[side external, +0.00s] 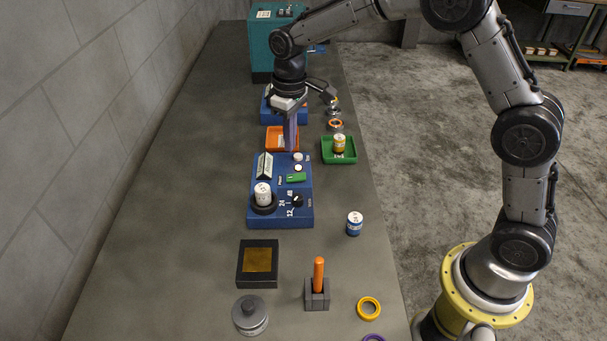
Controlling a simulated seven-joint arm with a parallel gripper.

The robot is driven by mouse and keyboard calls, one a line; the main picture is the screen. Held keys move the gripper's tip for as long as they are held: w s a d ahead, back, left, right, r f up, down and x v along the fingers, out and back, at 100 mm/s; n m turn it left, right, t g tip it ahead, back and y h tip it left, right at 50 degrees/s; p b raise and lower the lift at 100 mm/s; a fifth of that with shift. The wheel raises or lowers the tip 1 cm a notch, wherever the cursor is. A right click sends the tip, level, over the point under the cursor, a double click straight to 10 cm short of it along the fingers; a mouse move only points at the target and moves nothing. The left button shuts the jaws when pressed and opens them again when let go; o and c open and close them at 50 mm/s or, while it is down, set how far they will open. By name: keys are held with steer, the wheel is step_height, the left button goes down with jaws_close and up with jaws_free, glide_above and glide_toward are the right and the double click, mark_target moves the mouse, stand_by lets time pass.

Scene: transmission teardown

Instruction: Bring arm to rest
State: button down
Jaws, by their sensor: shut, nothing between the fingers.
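My gripper (291,140) hangs from my arm over the workbench, pointing down. Its long purple-grey fingers are together with nothing between them. The fingertips appear just above or behind the far edge of a blue panel box (304,216), near the orange tray (271,138); the exact height is hard to tell. My arm reaches in from the right and arches over the bench.
A blue-white can (354,223), black box (243,270), orange-handled tool (319,273) and yellow ring (369,308) stand nearer. The bench's left side is clear.

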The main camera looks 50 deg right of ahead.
steer(key=s+d+r+m+t, duration=0.1)
steer(key=s+d+r+t, duration=0.1)
steer(key=s+r, duration=0.55)
steer(key=s+d+r+t, duration=0.2)
steer(key=s+r, duration=0.4)
steer(key=r, duration=0.3)
steer(key=s+f+m, duration=0.1)
steer(key=s+f, duration=0.1)
steer(key=s, duration=0.6)
steer(key=s+f+m+t, duration=0.1)
steer(key=s+f, duration=0.2)
steer(key=s, duration=0.6)
steer(key=shift+d+f, duration=0.35)
steer(key=shift+d, duration=0.1)
